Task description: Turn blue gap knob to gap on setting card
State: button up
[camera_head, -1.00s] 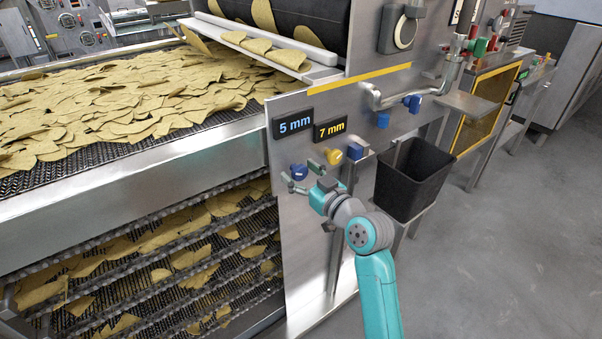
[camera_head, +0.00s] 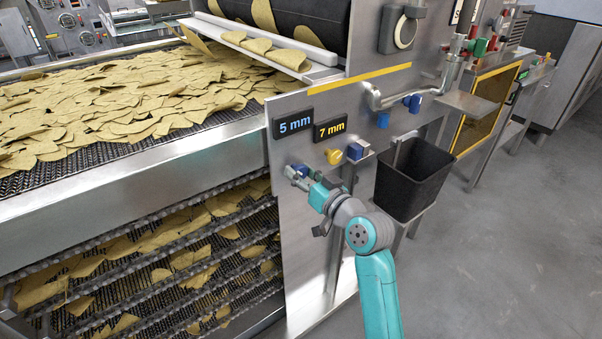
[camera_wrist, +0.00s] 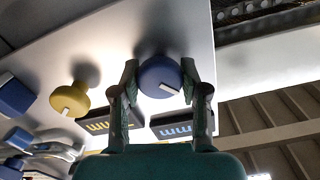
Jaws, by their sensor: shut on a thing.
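The blue gap knob (camera_wrist: 160,78) sits on the steel panel below a display (camera_head: 293,122) that reads 5 mm in blue. It has a white pointer mark, tilted in the wrist view. My gripper (camera_wrist: 160,84) is shut on the blue knob, one finger on each side of it. In the head view my gripper (camera_head: 300,174) covers most of the knob. A yellow knob (camera_head: 334,156) sits just to the right, under a display (camera_head: 330,129) that reads 7 mm in yellow. No setting card can be made out clearly.
Blue parts (camera_head: 383,119) and a bent metal pipe stand out from the panel up and to the right. A black bin (camera_head: 414,178) hangs right of my arm. A conveyor of chips (camera_head: 120,100) runs along the left. Floor at the right is clear.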

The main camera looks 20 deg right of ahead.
jog(key=m, duration=0.4)
jog(key=shift+m, duration=1.8)
jog(key=o, duration=1.2)
jog(key=shift+c, duration=0.2)
jog(key=v, duration=1.2)
